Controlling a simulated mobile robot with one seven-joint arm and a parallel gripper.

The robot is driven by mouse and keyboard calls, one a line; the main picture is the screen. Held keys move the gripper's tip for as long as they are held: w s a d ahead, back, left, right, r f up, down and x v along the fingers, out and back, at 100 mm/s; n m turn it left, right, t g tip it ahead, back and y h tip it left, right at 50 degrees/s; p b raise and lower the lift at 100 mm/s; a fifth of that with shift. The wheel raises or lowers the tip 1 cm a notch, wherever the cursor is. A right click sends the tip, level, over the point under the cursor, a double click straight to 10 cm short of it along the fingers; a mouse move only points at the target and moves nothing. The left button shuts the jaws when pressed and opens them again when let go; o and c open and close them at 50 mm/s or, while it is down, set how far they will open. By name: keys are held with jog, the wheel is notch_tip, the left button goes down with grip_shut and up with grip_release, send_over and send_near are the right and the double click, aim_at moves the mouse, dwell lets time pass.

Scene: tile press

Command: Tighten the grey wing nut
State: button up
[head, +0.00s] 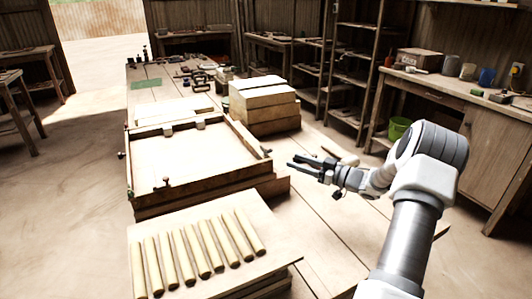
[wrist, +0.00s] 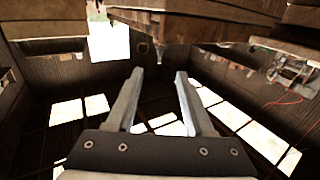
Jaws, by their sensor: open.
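A wooden tile press frame (head: 200,190) with a pale flat bed stands on the long bench in the head view. A small dark fitting (head: 166,183) stands upright at its front edge, and another (head: 266,152) sits at its right corner. Either may be a wing nut; they are too small to tell which is grey. My gripper (head: 293,161) is open and empty just right of the press, its fingers pointing left towards it. In the wrist view the two fingers (wrist: 159,72) are apart with nothing between them, below a wooden edge (wrist: 195,27).
A board with several pale rods (head: 200,250) lies in front of the press. Stacked wooden blocks (head: 263,105) stand behind it on the right. Small tools and a green mat (head: 146,84) lie at the bench's far end. A green bucket (head: 399,128) stands by the right-hand workbench.

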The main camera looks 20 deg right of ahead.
aim_at(266, 151)
jog(key=b+x, duration=0.1)
jog(key=x, duration=1.1)
jog(key=shift+w+a+b, duration=0.1)
jog(key=shift+w+b, duration=0.1)
jog(key=shift+b, duration=0.1)
grip_shut()
